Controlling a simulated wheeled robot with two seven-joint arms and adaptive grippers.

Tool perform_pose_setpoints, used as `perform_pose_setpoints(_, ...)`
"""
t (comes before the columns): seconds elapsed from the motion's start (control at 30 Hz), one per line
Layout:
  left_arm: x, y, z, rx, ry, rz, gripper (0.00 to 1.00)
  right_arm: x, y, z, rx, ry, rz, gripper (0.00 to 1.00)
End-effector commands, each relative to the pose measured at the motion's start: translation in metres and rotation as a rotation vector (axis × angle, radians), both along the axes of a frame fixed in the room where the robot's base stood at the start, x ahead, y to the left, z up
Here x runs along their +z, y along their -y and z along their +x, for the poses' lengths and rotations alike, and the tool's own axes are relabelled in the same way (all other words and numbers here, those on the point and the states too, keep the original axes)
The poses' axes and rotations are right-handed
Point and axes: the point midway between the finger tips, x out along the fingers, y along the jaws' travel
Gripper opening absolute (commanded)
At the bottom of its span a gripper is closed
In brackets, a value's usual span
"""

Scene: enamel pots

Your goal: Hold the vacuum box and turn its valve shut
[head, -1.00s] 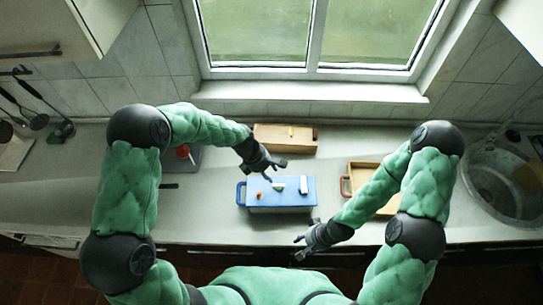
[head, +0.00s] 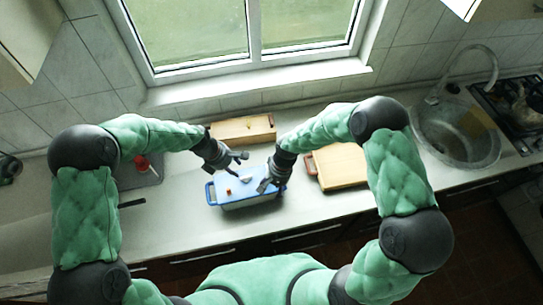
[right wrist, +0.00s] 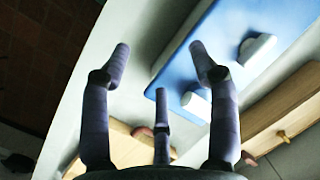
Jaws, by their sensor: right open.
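The vacuum box (head: 250,200) stands on the counter, with a blue lid, pale body and blue handle at its left end. A small orange knob (head: 229,192) and a white fitting (head: 246,180) sit on the lid. The right wrist view shows two white fittings (right wrist: 255,48) on the blue lid (right wrist: 215,50); I cannot tell which part is the valve. My left gripper (head: 238,161) is open and empty just above the box's back edge. My right gripper (head: 266,186) is open at the box's right end, hiding part of the lid; its fingers (right wrist: 158,65) are around nothing.
A wooden box (head: 243,131) stands behind, near the window wall. A wooden tray or board (head: 340,166) lies close to the right. A grey mat with a red item (head: 142,162) is at the left, and the sink (head: 455,132) is far right. The counter front is clear.

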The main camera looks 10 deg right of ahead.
Motion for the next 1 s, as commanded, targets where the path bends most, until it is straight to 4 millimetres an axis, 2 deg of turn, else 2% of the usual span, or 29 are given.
perform_pose_setpoints(0.1,0.0,0.0,0.0,0.0,0.0,0.0,0.39,0.022,0.001,0.018,0.012,0.008,-0.049,0.61)
perform_pose_setpoints(0.3,0.0,0.0,0.0,0.0,0.0,0.0,0.39,0.061,0.007,0.065,0.259,0.123,-0.148,0.61)
perform_pose_setpoints(0.5,0.0,0.0,0.0,0.0,0.0,0.0,0.39,0.081,0.011,0.085,0.358,0.167,-0.204,0.61)
perform_pose_setpoints(0.67,0.0,0.0,0.0,0.0,0.0,0.0,0.39,0.073,0.012,0.086,0.377,0.169,-0.214,0.61)
perform_pose_setpoints(1.0,0.0,0.0,0.0,0.0,0.0,0.0,0.39,0.019,0.012,0.085,0.375,0.167,-0.212,0.61)
